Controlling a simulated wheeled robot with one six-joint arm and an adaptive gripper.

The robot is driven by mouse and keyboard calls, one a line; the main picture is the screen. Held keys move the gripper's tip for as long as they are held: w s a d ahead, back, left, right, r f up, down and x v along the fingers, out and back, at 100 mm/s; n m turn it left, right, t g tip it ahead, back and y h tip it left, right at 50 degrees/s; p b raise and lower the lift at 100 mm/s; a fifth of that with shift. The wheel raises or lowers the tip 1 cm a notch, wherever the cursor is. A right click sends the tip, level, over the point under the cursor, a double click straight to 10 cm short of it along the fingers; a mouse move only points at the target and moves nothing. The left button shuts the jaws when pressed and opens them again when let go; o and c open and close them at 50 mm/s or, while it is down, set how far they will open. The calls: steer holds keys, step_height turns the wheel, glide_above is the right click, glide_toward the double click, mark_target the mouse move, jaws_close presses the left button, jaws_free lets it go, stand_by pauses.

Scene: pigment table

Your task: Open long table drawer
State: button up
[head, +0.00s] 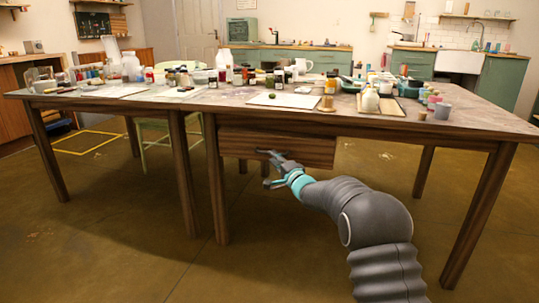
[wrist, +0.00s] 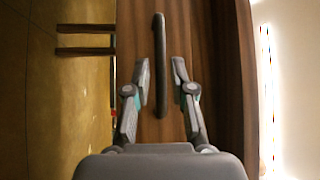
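The long table (head: 330,118) has a brown wooden drawer (head: 306,150) under its top. The drawer front looks flush with the table frame. Its dark bar handle (wrist: 159,65) runs lengthwise up the wrist view, on the wooden drawer front (wrist: 135,35). My gripper (head: 268,168) is at the drawer front, near the handle. In the wrist view my gripper (wrist: 161,75) is open, with one finger on each side of the handle's lower part. I cannot tell whether either finger touches it. In the head view my gripper hides part of the handle.
A table leg (head: 216,190) stands left of the drawer. A pale green chair (head: 150,140) is behind the table. The floor in front is clear.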

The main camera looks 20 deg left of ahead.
steer(key=shift+x, duration=2.1)
jaws_close()
